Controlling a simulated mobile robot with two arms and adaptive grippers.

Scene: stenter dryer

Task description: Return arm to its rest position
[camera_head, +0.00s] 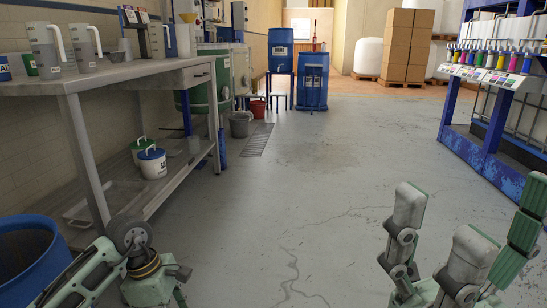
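My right gripper (459,228) is at the lower right, close to the camera. Its jointed grey and green fingers point upward and stand apart, with nothing held between them. My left arm (95,270) comes in from the lower left, bent at a grey joint. A yellow and black ring sits at its wrist. The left gripper (152,290) is mostly cut off by the bottom edge, so its fingers cannot be judged. Both grippers are over the grey floor, apart from the furniture.
A steel workbench (130,72) with jugs stands at the left, above a shelf with lidded buckets (152,165). A blue barrel (30,262) is at the lower left. A blue rack (500,130) stands right. Blue drums (313,80) and stacked boxes (405,45) are farther back. The middle floor is clear.

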